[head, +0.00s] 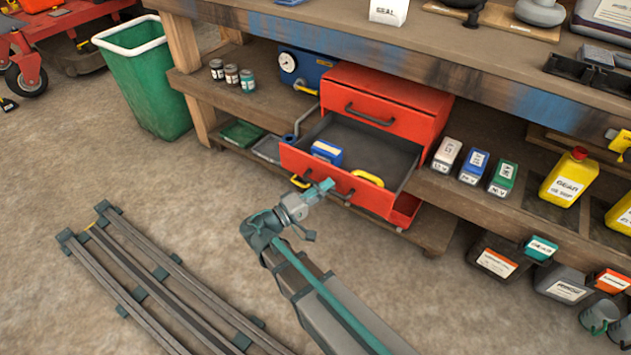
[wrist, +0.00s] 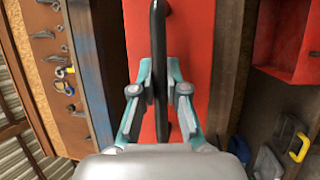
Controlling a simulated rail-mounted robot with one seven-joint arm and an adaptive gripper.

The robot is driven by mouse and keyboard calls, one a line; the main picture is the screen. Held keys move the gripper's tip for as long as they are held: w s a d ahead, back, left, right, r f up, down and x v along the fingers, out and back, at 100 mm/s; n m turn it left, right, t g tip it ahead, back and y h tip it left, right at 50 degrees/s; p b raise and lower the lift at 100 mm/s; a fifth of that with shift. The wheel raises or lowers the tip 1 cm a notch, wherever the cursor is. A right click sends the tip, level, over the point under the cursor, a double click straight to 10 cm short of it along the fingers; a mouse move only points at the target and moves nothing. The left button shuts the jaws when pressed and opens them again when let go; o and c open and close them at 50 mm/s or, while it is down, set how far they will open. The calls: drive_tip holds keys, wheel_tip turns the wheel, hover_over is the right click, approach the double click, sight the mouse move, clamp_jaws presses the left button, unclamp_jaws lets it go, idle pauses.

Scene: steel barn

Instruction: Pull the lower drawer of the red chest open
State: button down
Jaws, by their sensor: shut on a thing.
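The red chest (head: 385,90) sits on the lower shelf of the workbench. Its upper drawer (head: 410,122) is closed. Its lower drawer (head: 375,200) stands well out from the chest, showing a grey inside with a blue box (head: 327,152) and a yellow item (head: 367,178). My gripper (head: 325,186) is at the lower drawer's front. In the wrist view, my gripper (wrist: 159,68) has its teal fingers on both sides of the dark bar handle (wrist: 158,40), shut on it, against the red drawer front (wrist: 195,60). In the head view, the gripper partly hides this handle.
Bottles (head: 473,166) stand right of the chest, small jars (head: 232,75) left of it. A red bin (head: 405,211) is below the drawer. A green bin (head: 150,85) stands at left. Metal rails (head: 150,280) lie on the floor; floor before the drawer is otherwise clear.

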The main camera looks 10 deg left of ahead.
drive_tip(key=shift+s+a, duration=0.2)
drive_tip(key=shift+s, duration=0.1)
drive_tip(key=c, duration=1.2)
unclamp_jaws()
drive_tip(key=v, duration=1.2)
